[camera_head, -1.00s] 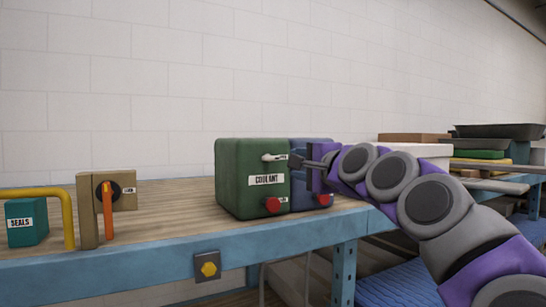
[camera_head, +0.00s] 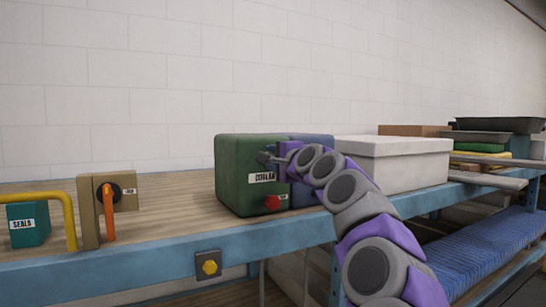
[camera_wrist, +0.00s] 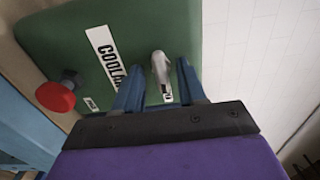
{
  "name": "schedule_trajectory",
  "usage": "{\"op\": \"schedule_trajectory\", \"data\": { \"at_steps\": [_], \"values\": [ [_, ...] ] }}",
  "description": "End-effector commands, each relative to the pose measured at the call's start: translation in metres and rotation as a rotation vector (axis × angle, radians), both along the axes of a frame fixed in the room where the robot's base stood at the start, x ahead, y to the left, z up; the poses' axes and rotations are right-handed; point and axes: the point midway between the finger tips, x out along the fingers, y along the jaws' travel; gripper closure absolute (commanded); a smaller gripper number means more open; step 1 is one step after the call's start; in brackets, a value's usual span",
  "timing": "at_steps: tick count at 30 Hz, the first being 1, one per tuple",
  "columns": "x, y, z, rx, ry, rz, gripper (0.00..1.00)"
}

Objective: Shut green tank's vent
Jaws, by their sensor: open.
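The green tank (camera_head: 240,193), labelled COOLANT, stands on the workbench; its front also fills much of the wrist view (camera_wrist: 95,25). A red knob (camera_head: 272,202) sits low on its front, seen at left in the wrist view (camera_wrist: 56,96). The vent lever (camera_wrist: 161,70), a pale metal handle, shows in the wrist view between my open fingers, with a small label by its end. My gripper (camera_wrist: 157,85) is open at the tank's front, one finger on each side of the lever. I cannot tell whether they touch it. In the head view my gripper (camera_head: 267,157) hides the lever.
A blue tank (camera_head: 312,139) stands right beside the green one, mostly behind my arm. A white box (camera_head: 395,160) is further right. An orange-handled valve block (camera_head: 108,205), a yellow pipe (camera_head: 70,215) and a teal SEALS box (camera_head: 28,224) are left. The bench between is clear.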

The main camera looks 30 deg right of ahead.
Motion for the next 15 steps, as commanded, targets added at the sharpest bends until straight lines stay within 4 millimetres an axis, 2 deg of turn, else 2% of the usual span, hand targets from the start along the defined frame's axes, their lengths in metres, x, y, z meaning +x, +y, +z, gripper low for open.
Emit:
{"op": "schedule_trajectory", "data": {
  "at_steps": [10, 15],
  "values": [
    [0.0021, 0.0004, 0.0, -0.001, 0.0, 0.001, 0.6],
    [0.0023, 0.0004, 0.0, -0.001, 0.0, 0.001, 0.76]
  ]
}}
